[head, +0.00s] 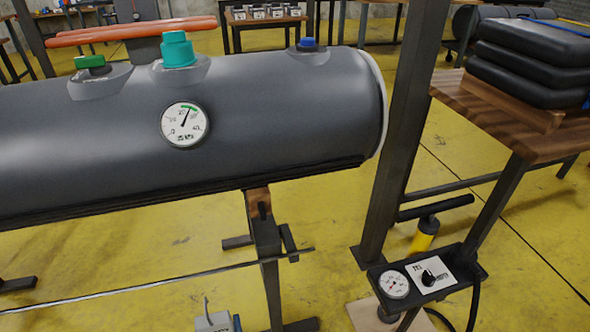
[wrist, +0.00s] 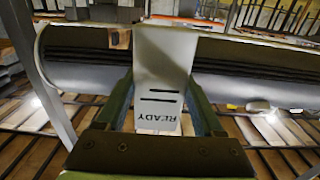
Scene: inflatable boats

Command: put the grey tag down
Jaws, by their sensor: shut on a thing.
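The pale grey tag (wrist: 165,62) is in the wrist view, a flat plate with the word READY and two dark bars on it. READY appears upside down. My gripper (wrist: 161,88) is shut on the tag, with one green finger on each side. The tag stands out beyond the fingertips, in front of a long grey tube (wrist: 245,88). I cannot tell whether the tag touches anything other than the fingers. Neither the gripper nor the tag shows in the head view.
In the head view a large grey boat tube (head: 90,140) on a stand carries a round gauge (head: 185,125) and green, teal and blue valve caps. A dark post (head: 400,120) and a control box (head: 459,262) stand right of it. A wooden table (head: 520,135) holds black stacked pads.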

